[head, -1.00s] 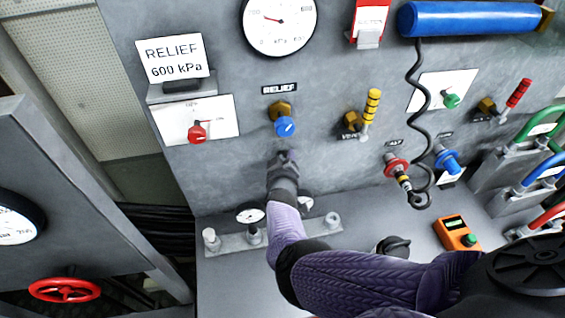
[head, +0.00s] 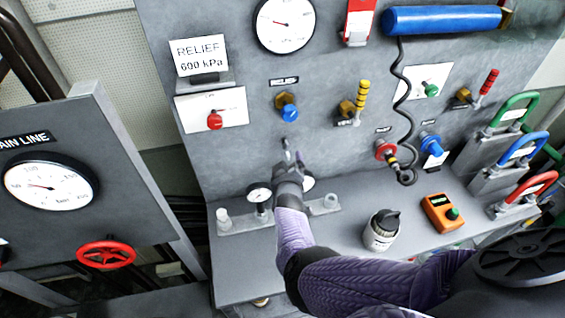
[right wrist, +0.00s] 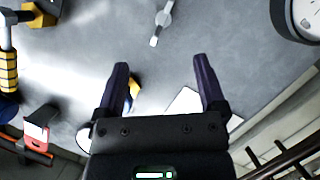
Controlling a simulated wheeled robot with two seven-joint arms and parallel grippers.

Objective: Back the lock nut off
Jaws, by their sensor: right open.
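Under the RELIEF label, a brass hex nut (head: 287,99) sits on the grey panel behind a blue knob (head: 290,114). My right gripper (head: 292,155) is below the knob, apart from it, with nothing between its fingers. In the right wrist view the same gripper (right wrist: 162,70) has its two dark fingers spread wide. A yellow-brass piece (right wrist: 136,84) shows just inside the left finger there and appears to be the nut, partly hidden by that finger. My left gripper is not in view.
A red knob (head: 214,121) on a white plate is left of the nut, and a yellow striped lever (head: 361,98) is right of it. A coiled black hose (head: 403,110) hangs further right. Small gauges (head: 258,194) stand below, near my wrist.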

